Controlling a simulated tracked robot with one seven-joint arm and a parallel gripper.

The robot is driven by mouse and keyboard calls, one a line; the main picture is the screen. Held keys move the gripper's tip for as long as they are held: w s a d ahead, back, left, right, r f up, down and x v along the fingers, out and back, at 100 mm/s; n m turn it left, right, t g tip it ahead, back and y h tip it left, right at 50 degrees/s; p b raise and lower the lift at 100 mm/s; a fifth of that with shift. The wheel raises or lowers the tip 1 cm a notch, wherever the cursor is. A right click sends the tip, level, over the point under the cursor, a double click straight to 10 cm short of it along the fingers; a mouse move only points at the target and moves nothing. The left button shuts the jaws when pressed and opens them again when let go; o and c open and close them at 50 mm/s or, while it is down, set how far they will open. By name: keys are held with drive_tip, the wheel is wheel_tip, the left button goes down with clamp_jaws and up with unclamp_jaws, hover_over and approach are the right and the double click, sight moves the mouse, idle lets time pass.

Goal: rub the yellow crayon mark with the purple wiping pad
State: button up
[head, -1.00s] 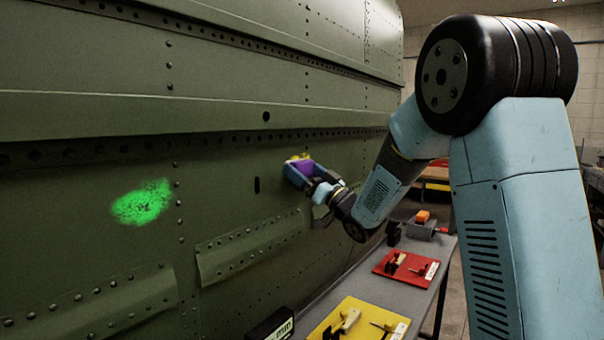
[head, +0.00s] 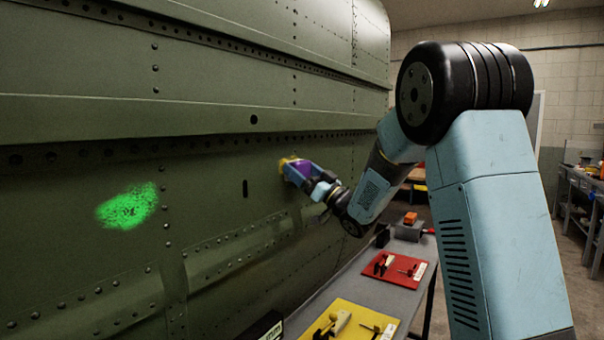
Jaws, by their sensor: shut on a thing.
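The yellow crayon mark (head: 284,161) shows as a small yellow patch on the green fuselage skin (head: 215,165), just past the tip of my gripper. My gripper (head: 298,173) is shut on the purple wiping pad (head: 304,170) and holds it up at the skin, at the lower right edge of the mark. The pad and the gripper hide part of the mark. I cannot tell whether the pad touches the skin.
A bright green patch (head: 128,206) is on the skin at left. A grey bench (head: 365,290) below the arm carries a yellow mat (head: 378,318), a red mat (head: 384,261), tools and an orange block (head: 410,218). Riveted ribs stand out from the skin.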

sight(311, 170)
drive_tip(key=shift+w+d, duration=1.1)
drive_tip(key=shift+w, duration=0.25)
drive_tip(key=shift+a, duration=0.2)
drive_tip(key=shift+s+a, duration=0.15)
drive_tip(key=shift+s, duration=0.1)
drive_tip(key=shift+s+a, duration=0.6)
drive_tip(key=shift+s, duration=0.3)
drive_tip(key=shift+s+a, duration=0.6)
drive_tip(key=shift+s, duration=0.25)
drive_tip(key=shift+s+a, duration=0.6)
drive_tip(key=shift+s, duration=0.3)
drive_tip(key=shift+s+a, duration=1.2)
drive_tip(key=shift+s, duration=0.1)
drive_tip(key=shift+r, duration=0.1)
drive_tip(key=shift+d, duration=0.1)
drive_tip(key=shift+w+d, duration=1.1)
drive_tip(key=shift+w, duration=0.3)
drive_tip(key=shift+w+d, duration=1.05)
drive_tip(key=shift+w, duration=0.4)
drive_tip(key=shift+w+d, duration=1.1)
drive_tip(key=shift+w, duration=0.3)
